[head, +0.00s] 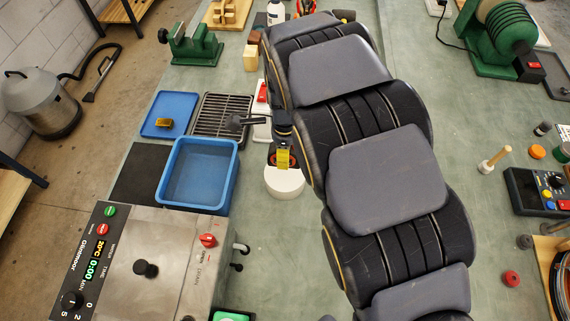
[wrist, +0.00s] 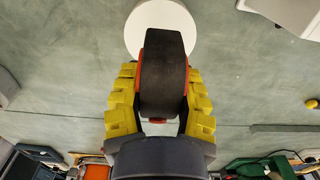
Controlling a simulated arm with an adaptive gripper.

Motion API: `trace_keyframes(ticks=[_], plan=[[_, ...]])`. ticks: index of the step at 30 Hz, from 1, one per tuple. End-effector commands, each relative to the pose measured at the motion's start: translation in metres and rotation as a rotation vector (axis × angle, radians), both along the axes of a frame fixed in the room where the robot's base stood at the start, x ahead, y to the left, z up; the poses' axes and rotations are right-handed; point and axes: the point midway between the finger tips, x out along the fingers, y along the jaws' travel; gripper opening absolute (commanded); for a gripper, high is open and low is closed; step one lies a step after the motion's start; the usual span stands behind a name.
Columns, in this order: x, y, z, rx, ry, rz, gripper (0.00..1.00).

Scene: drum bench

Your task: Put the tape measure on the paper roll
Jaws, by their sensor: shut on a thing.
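My gripper (head: 282,158) has yellow finger pads and is shut on the tape measure (wrist: 162,75), a rounded black body with red sides, which sits between the pads in the wrist view. In the head view the tape measure is mostly hidden by my gripper and arm. The white paper roll (head: 284,182) stands on the bench just below my gripper in the head picture. In the wrist view the top of the paper roll (wrist: 160,22) shows just beyond the tape measure, which overlaps its edge. I cannot tell whether the two touch.
A blue tub (head: 162,185), a wire rack (head: 222,107) and a blue tray (head: 158,128) with a small yellow-brown block are left of the roll. A steel machine (head: 150,262) with knobs stands at lower left. Free bench lies below the roll.

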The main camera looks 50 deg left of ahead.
Motion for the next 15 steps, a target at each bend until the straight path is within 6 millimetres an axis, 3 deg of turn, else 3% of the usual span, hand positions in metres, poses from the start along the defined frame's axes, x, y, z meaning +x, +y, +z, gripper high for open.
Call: trace_keyframes(ticks=[10,15], plan=[[0.000,-0.001,-0.045,-0.002,0.002,-0.001,0.00],[0.001,0.000,-0.049,0.003,-0.001,-0.001,0.00]])
